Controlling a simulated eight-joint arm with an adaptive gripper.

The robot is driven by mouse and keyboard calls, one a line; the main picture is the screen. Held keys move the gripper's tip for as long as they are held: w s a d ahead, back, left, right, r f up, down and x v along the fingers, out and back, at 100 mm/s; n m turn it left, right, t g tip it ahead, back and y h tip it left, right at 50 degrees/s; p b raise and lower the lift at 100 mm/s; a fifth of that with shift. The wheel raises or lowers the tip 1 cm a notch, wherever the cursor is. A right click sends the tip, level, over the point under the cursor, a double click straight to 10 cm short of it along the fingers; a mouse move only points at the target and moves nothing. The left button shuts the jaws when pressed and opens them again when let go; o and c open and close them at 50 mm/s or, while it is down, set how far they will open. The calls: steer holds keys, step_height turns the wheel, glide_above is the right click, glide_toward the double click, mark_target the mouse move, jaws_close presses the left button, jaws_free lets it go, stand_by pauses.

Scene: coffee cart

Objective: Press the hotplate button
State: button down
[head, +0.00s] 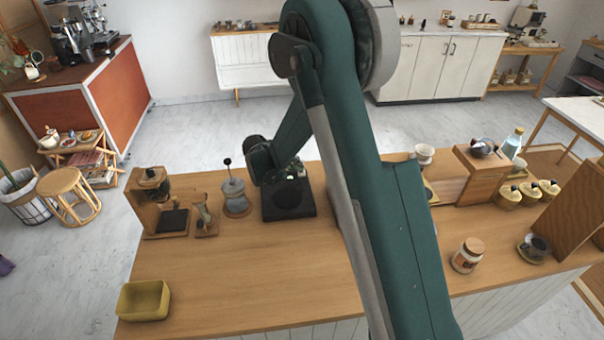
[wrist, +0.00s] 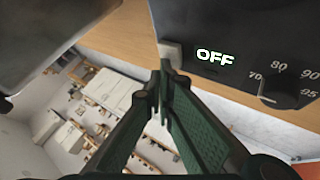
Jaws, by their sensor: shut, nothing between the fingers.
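The black hotplate (head: 280,204) sits on the wooden counter in the head view, at the far edge. Its front panel fills the upper right of the wrist view (wrist: 217,18). A lit display (wrist: 215,57) reads OFF. A small pale square button (wrist: 170,53) is left of the display, and a dial knob (wrist: 277,88) with temperature numbers is to the right. My gripper (wrist: 164,70) is shut and empty, its fingertips right by the button; I cannot tell whether they touch it. In the head view my arm hides most of the gripper.
A glass French press (head: 235,198) and a small wooden stand (head: 205,218) are left of the hotplate. A yellow tray (head: 143,300) is at the front left. A jar (head: 467,255) stands to the right. The counter's left middle is clear.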

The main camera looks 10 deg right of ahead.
steer(key=shift+f, duration=0.3)
steer(key=shift+r, duration=0.2)
stand_by(0.4)
steer(key=shift+r, duration=0.8)
steer(key=shift+r, duration=0.1)
steer(key=shift+r+p, duration=0.95)
steer(key=shift+r, duration=1.95)
steer(key=shift+r, duration=0.15)
